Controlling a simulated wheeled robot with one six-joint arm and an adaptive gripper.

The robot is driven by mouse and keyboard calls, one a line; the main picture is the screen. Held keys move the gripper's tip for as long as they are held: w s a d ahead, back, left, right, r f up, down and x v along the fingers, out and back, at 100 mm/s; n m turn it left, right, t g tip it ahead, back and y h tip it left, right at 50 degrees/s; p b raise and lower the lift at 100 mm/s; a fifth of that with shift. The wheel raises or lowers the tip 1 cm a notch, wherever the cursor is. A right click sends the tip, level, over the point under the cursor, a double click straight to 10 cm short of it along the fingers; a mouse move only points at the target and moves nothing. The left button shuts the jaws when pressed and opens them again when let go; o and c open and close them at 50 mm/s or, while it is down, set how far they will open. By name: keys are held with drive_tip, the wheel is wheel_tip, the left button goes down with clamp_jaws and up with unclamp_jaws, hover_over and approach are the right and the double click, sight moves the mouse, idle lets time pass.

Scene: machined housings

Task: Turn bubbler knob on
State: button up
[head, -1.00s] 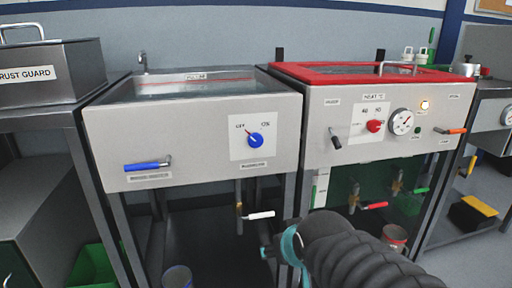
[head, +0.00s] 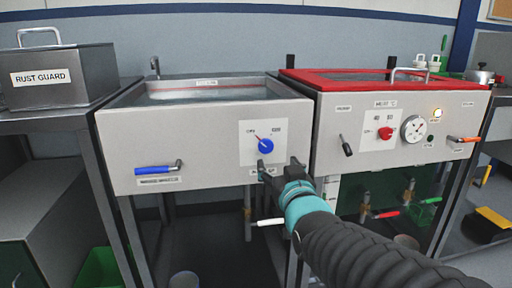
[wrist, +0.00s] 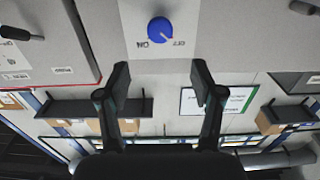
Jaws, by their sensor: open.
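The blue bubbler knob (head: 266,146) sits on a white plate on the front of the left tank. Its red pointer leans up and left toward the OFF mark. My gripper (head: 279,168) is open and empty, just below and slightly right of the knob in the head view, apart from it. In the wrist view, the knob (wrist: 160,30) appears upside down, ahead of and centred between the two spread fingers (wrist: 160,78). The label under the knob is partly hidden by my gripper in the head view.
A blue lever (head: 158,169) is at the left of the same panel. A white-handled valve (head: 269,222) hangs below the tank. The red-rimmed tank (head: 450,84) at right carries a red knob (head: 386,133), a gauge (head: 413,128) and a black lever (head: 347,146). Space before the panel is free.

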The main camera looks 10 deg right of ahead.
sight(266, 146)
drive_tip(key=w, duration=1.1)
drive_tip(key=shift+w+p, duration=0.15)
drive_tip(key=shift+p, duration=0.15)
drive_tip(key=c, duration=1.1)
